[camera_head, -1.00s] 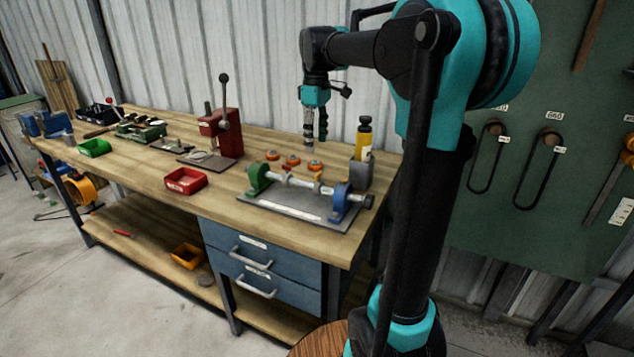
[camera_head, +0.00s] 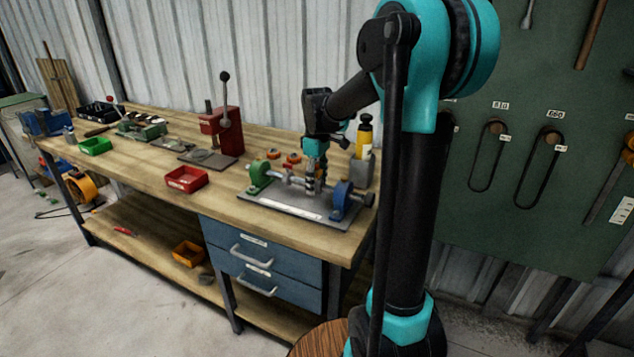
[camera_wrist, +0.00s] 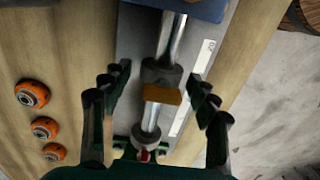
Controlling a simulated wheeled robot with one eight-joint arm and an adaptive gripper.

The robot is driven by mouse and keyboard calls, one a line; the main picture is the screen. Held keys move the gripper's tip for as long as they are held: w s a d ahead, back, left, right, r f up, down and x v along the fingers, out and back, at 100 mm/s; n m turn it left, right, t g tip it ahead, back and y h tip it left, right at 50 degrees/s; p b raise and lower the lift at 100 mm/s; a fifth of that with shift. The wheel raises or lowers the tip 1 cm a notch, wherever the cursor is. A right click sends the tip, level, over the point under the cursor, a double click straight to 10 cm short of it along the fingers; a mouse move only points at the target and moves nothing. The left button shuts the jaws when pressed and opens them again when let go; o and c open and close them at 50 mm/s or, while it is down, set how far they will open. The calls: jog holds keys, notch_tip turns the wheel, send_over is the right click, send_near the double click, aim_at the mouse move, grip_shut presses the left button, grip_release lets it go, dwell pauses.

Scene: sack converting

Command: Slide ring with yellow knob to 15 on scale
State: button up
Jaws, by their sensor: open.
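The slide fixture has a steel rod (camera_wrist: 173,38) between a green bracket (camera_head: 258,176) and a blue bracket (camera_head: 344,200) on a grey plate (camera_head: 270,197). In the wrist view a dark grey ring (camera_wrist: 161,74) sits on the rod with a yellow-orange knob (camera_wrist: 161,95) on it. In the head view my gripper (camera_head: 314,187) is low over the rod and hides the ring.
Several orange rollers (camera_wrist: 33,94) lie on the bench beside the plate. A yellow bottle (camera_head: 364,135) stands behind the blue bracket. A red bin (camera_head: 186,179) and a red press (camera_head: 220,128) are to the left.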

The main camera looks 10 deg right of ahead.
grip_shut()
jog(key=shift+w+a, duration=0.65)
jog(key=shift+a, duration=0.25)
grip_release()
notch_tip(320, 180, up, 12)
dwell(0.6)
jog(key=shift+d, duration=0.1)
